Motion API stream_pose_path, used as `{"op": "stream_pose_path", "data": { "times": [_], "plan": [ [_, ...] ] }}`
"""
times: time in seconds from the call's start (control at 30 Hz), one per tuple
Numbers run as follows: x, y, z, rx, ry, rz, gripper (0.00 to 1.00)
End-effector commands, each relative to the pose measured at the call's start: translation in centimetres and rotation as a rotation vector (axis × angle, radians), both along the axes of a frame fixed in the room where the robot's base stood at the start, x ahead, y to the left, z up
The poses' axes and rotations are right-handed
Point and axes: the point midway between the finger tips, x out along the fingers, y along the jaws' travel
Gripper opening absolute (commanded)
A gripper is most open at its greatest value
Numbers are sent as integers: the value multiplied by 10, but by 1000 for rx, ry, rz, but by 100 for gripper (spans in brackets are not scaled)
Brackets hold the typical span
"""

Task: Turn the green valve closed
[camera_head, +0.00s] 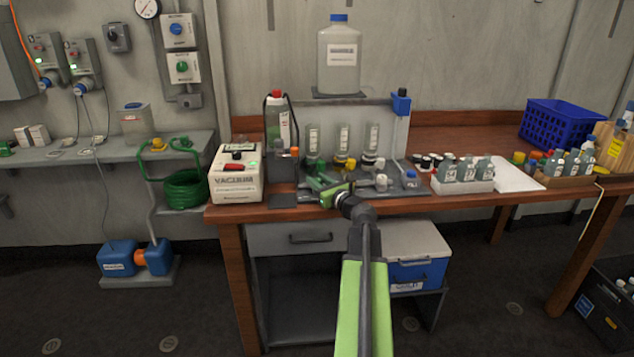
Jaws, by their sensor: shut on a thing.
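A dark green valve (315,182) is at the front left of a grey filter rig (393,140) on the wooden workbench. My gripper (324,191), at the end of my lime green arm, reaches in from the front right and meets the valve. Its jaws are shut on the valve's handle. The gripper's body partly covers the valve and the fingertips are small, so the handle's exact angle cannot be told.
A white vacuum box (236,174) stands to the left. Bottles in a white rack (463,186) stand right. A drawer (296,238) is below the bench edge.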

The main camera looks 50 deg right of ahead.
Motion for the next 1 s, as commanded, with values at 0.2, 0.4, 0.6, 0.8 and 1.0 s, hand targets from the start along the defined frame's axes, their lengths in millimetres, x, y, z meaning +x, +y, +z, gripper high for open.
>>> {"op": "stream_pose_path", "data": {
  "times": [0.2, 0.4, 0.6, 0.8, 1.0],
  "plan": [
    [1, 3, 0, -1, 0, -85, 0],
    [2, 4, 1, 0, -1, -240, 0],
    [4, 3, 1, 0, 0, -430, 0],
    [5, 1, 1, 0, 0, -620, 0],
    [7, 0, 1, -1, 1, -811, 0]
  ]
}}
